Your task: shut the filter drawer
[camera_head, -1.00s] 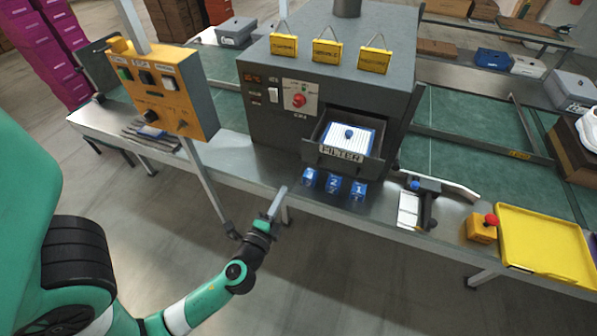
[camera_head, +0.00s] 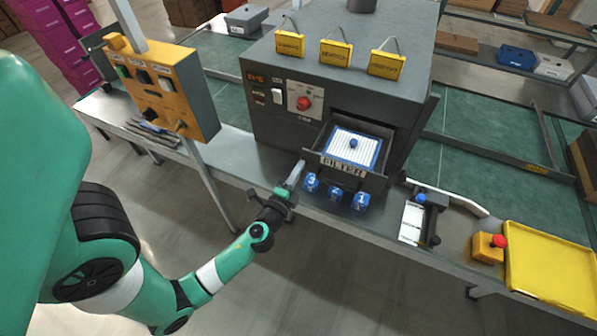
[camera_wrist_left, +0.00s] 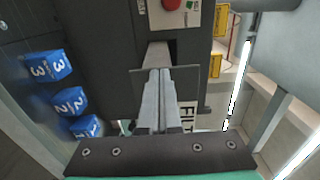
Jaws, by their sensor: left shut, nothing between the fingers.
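The filter drawer (camera_head: 343,168) stands pulled out of the front of the dark grey machine (camera_head: 265,117). Its front plate carries the word FILTER, and a white filter with a blue frame and blue knob (camera_head: 353,146) lies inside. My left gripper (camera_head: 294,175) is shut and empty, just left of the drawer's front plate. In the left wrist view the shut fingers (camera_wrist_left: 158,98) point toward the machine, with part of the drawer's label (camera_wrist_left: 188,116) beside them. I cannot tell whether they touch the drawer. My right gripper is not in view.
Several numbered blue cubes (camera_head: 335,195) stand on the bench below the drawer, close to the left gripper. An orange control box (camera_head: 165,90) hangs at left. A yellow tray (camera_head: 553,262) and a red-button box (camera_head: 488,247) lie at right.

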